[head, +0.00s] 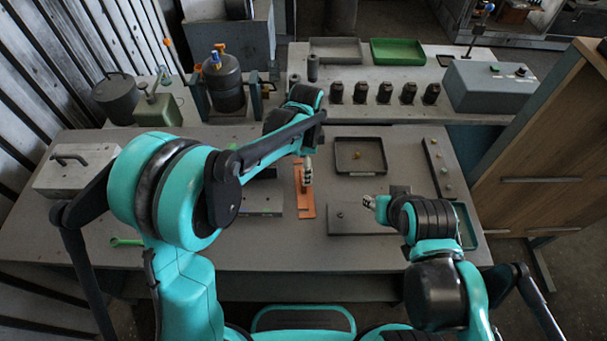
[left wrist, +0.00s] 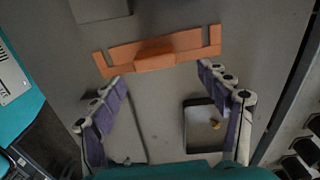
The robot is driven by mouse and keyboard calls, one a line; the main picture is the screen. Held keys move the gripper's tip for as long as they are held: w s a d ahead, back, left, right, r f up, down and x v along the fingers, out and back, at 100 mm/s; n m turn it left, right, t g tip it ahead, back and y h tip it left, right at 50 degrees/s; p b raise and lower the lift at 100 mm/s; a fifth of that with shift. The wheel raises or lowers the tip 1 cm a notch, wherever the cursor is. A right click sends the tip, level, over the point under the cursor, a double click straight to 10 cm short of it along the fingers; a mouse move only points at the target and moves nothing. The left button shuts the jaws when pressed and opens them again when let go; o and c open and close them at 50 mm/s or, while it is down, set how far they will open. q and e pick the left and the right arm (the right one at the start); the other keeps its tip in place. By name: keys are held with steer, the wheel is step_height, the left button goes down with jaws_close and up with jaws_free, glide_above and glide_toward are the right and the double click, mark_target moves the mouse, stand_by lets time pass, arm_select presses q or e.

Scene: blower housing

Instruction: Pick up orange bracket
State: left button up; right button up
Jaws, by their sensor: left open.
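The orange bracket (head: 306,205) lies on the grey table near its middle in the head view. In the left wrist view the bracket (left wrist: 155,52) is a long flat orange piece with a raised block in the middle and upturned-looking ends. My left gripper (head: 308,172) is above the bracket in the head view. In the left wrist view my left gripper (left wrist: 160,80) is open and empty, its fingers wide apart, with the bracket just beyond the fingertips. My right gripper (head: 370,203) is over a grey plate, right of the bracket; its finger gap is too small to tell.
A dark tray (head: 344,168) holding a small yellow part lies behind and right of the bracket. A grey plate (head: 345,218) lies to the right, and a grey block (head: 262,205) to the left. A green wrench (head: 125,241) lies at the front left.

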mark_target(305, 199)
arm_select(q)
steer(key=f, duration=0.2)
steer(key=f+b, duration=0.1)
steer(key=f, duration=0.1)
steer(key=f+b, duration=0.1)
steer(key=f, duration=0.1)
steer(key=shift+s+a+f, duration=0.25)
steer(key=shift+s+f, duration=0.1)
steer(key=shift+f, duration=0.3)
steer(key=shift+r, duration=0.1)
steer(key=c, duration=1.5)
steer(key=shift+o, duration=0.2)
